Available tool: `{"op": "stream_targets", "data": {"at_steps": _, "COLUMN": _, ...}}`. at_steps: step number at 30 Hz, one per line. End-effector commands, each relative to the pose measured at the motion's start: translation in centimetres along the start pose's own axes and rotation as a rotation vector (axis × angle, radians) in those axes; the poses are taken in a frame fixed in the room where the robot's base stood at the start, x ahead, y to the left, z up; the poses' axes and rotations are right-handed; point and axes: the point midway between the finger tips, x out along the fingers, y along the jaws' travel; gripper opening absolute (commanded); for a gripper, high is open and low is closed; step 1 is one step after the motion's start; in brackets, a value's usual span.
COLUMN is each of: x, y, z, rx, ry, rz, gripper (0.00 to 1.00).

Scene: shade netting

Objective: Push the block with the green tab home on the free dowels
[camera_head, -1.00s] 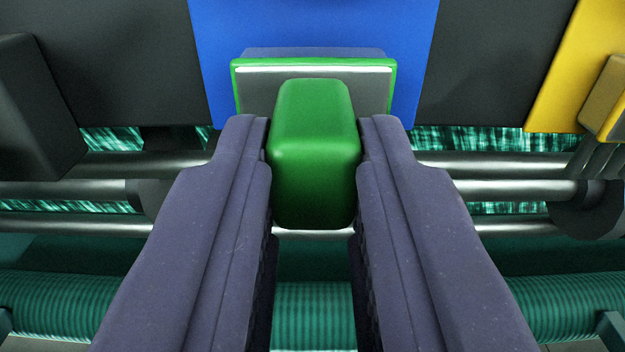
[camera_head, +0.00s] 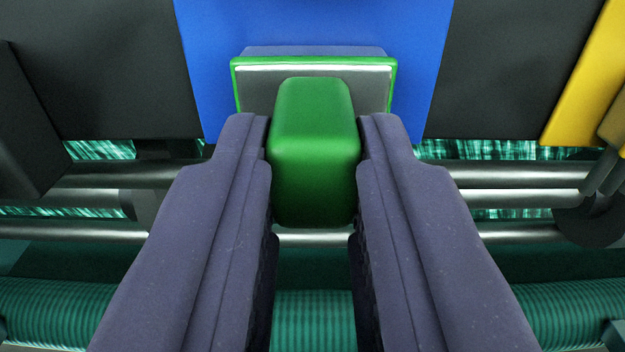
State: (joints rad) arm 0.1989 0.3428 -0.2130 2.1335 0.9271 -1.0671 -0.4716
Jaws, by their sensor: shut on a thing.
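The block (camera_head: 255,88) has a grey face with a green edge, and its green tab (camera_head: 314,150) sticks out toward me. My gripper (camera_head: 314,140) is shut on the green tab, one finger on each side. The block is in front of a blue panel (camera_head: 420,50). The dowels cannot be made out; the block and my fingers hide what lies behind them. I cannot tell how far the block is from the blue panel.
Dark panels stand left (camera_head: 110,60) and right (camera_head: 490,70) of the blue one. A yellow panel (camera_head: 575,95) is at the far right. Metal rails (camera_head: 510,175) run across below the panels, with green netting (camera_head: 105,150) behind. A ribbed green roll (camera_head: 60,310) lies lower down.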

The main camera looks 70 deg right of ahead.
Motion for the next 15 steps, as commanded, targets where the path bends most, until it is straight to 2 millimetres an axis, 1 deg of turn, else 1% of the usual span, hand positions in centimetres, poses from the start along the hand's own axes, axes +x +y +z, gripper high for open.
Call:
{"op": "stream_targets", "data": {"at_steps": 8, "x": 0.13, "y": 0.01, "z": -0.06, "rx": 0.000, "ry": 0.001, "rz": 0.000, "gripper": 0.00}}
{"op": "stream_targets", "data": {"at_steps": 9, "x": 0.13, "y": 0.01, "z": -0.06, "rx": 0.000, "ry": 0.001, "rz": 0.000, "gripper": 0.32}}
{"op": "stream_targets", "data": {"at_steps": 12, "x": 0.12, "y": 0.01, "z": -0.05, "rx": 0.000, "ry": 0.001, "rz": 0.000, "gripper": 0.52}}
{"op": "stream_targets", "data": {"at_steps": 15, "x": 0.11, "y": 0.00, "z": -0.05, "rx": 0.000, "ry": 0.001, "rz": 0.000, "gripper": 0.52}}
